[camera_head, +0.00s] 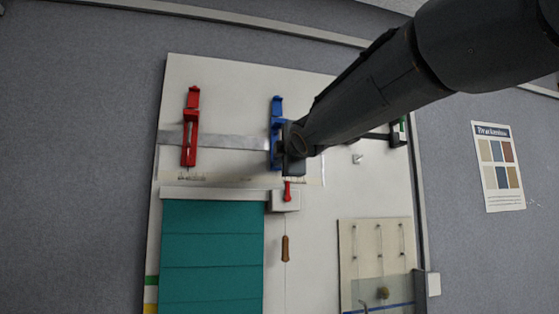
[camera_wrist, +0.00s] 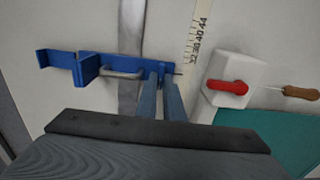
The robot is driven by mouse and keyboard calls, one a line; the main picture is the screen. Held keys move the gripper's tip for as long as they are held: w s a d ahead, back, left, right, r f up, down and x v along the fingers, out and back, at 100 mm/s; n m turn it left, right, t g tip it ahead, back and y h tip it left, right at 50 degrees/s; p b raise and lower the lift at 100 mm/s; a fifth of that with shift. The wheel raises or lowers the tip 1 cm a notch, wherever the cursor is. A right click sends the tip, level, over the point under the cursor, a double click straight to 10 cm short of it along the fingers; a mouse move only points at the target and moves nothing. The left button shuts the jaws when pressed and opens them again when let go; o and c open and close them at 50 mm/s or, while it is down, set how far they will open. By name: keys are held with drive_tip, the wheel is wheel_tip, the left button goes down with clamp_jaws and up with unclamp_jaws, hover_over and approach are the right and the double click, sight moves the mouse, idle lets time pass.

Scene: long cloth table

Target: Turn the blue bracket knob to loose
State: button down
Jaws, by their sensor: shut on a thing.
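The blue bracket (camera_head: 276,106) is mounted upright on the pale board, across a horizontal metal strip. It also shows in the wrist view (camera_wrist: 64,59), lying sideways at the upper left with a grey metal loop beside it. My gripper (camera_wrist: 162,75) has its two fingers close together at the bracket's end. It is shut on the bracket's knob, which is mostly hidden between the fingers. In the head view my gripper (camera_head: 284,150) covers the right side of the bracket's lower part. The knob's setting cannot be read.
A red bracket (camera_head: 190,130) sits left on the same metal strip (camera_head: 235,141). Below are a teal blind (camera_head: 212,255), a white box (camera_wrist: 235,78) with a red lever (camera_wrist: 228,87), and a wooden pull (camera_head: 285,248). A framed panel (camera_head: 348,245) is lower right.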

drive_tip(key=c, duration=1.9)
unclamp_jaws()
drive_tip(key=shift+o, duration=0.2)
drive_tip(key=v, duration=0.8)
drive_tip(key=shift+w, duration=0.1)
